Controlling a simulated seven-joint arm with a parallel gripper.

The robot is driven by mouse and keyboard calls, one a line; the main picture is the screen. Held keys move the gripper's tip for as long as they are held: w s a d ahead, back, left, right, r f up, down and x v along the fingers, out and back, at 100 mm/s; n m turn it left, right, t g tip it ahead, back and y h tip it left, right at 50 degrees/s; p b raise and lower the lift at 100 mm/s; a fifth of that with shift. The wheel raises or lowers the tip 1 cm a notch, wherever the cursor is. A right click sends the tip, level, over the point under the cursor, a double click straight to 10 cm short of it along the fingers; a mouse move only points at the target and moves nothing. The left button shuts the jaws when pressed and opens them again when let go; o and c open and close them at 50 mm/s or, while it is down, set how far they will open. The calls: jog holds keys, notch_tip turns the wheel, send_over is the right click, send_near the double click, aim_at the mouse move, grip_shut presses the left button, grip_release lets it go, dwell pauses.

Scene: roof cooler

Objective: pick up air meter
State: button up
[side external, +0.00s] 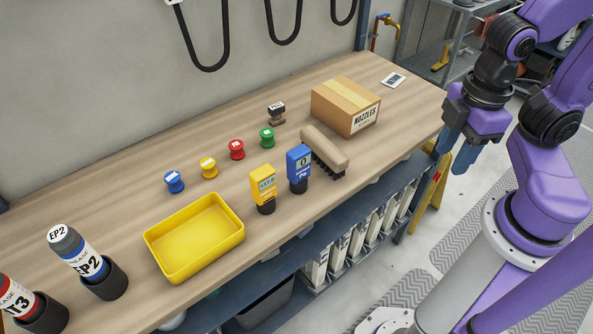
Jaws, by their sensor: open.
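Two handheld meters stand upright near the front edge of the bench, each in a dark round base. The blue meter (299,163) has a display with "0" and the letters "Pa". The yellow meter (263,186) stands just to its left, and its display reading is too small to be sure of. I cannot tell from a label which one is called the air meter. My gripper (456,151) is open and empty, with blue fingers pointing down. It is off the bench's right end, well to the right of both meters.
A brown brush (325,148) lies just right of the blue meter. A cardboard nozzles box (346,106) stands behind it. A yellow tray (194,240) is at left. Several coloured spools, including a green one (267,137), and a stamp (276,112) stand behind. Grease tubes (85,262) stand far left.

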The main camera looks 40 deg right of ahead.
dwell(0.4)
jog(key=o, duration=0.7)
